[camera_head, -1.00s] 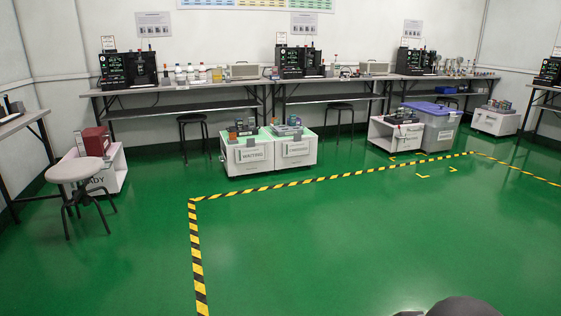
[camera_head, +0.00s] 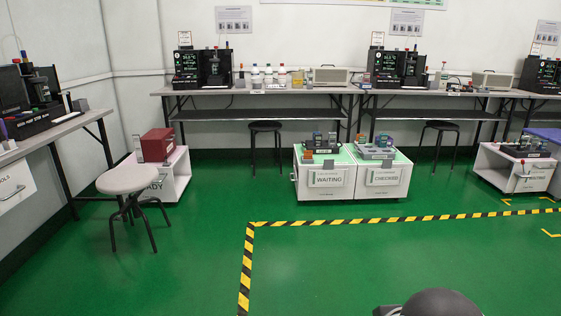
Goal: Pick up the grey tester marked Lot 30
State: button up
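Small handheld devices stand on the low white cabinet labelled WAITING (camera_head: 325,181), and some of them look grey. A grey tray with small devices (camera_head: 375,152) lies on the cabinet labelled CHECKED (camera_head: 382,181) beside it. All are too small for any lot marking to be read, so I cannot tell which is the grey tester marked Lot 30. My gripper is not in view; only a dark rounded part of my own body shows at the bottom edge.
A round stool (camera_head: 128,180) stands at left before a white cabinet with a red box (camera_head: 157,145). Long benches (camera_head: 270,91) with test stations line the back wall. Yellow-black floor tape (camera_head: 380,219) crosses the green floor, which is clear in front.

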aim_at(332, 136)
jog(key=i, duration=1.15)
jog(key=i+j+z, duration=0.15)
jog(key=i, duration=1)
jog(key=i+l+z, duration=0.1)
jog(key=i+l, duration=0.15)
jog(key=i, duration=1)
jog(key=i+l+z, duration=0.1)
jog(key=i, duration=1.2)
